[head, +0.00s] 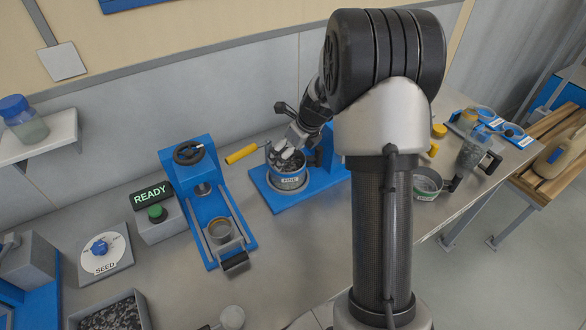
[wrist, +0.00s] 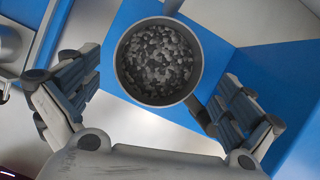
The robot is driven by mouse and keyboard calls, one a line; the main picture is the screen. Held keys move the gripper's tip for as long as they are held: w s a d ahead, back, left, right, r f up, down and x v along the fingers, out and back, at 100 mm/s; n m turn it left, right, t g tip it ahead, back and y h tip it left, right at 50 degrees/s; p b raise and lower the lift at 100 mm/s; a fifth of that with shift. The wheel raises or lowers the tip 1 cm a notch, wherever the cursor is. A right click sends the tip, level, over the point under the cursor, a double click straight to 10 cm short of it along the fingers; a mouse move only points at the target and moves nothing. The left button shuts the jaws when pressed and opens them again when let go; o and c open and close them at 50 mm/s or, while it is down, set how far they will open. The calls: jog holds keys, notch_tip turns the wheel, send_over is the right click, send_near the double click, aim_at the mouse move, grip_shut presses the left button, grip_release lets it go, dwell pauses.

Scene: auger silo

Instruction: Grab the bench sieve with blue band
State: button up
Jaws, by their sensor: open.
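A round metal sieve (head: 290,181) with a pale label stands on the base of a blue stand, filled with grey granules. Whether its band is blue is hard to tell. In the wrist view, this sieve (wrist: 121,78) is seen from above, with its open top ahead of my gripper (wrist: 158,88). My gripper is open, one finger to each side of the sieve, and no contact is evident. In the head view my gripper (head: 287,148) is just over the sieve and partly hides it. A similar round vessel (head: 428,184) with a dark handle stands to the right, beyond my arm.
A tray of dark granules (head: 113,312) is at front left. Bare bench lies before the stand.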

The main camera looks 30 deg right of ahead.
aim_at(287, 168)
jog(key=b+x, duration=0.2)
jog(key=x, duration=0.3)
jog(key=shift+f, duration=0.25)
jog(key=shift+r, duration=0.1)
jog(key=shift+c, duration=0.5)
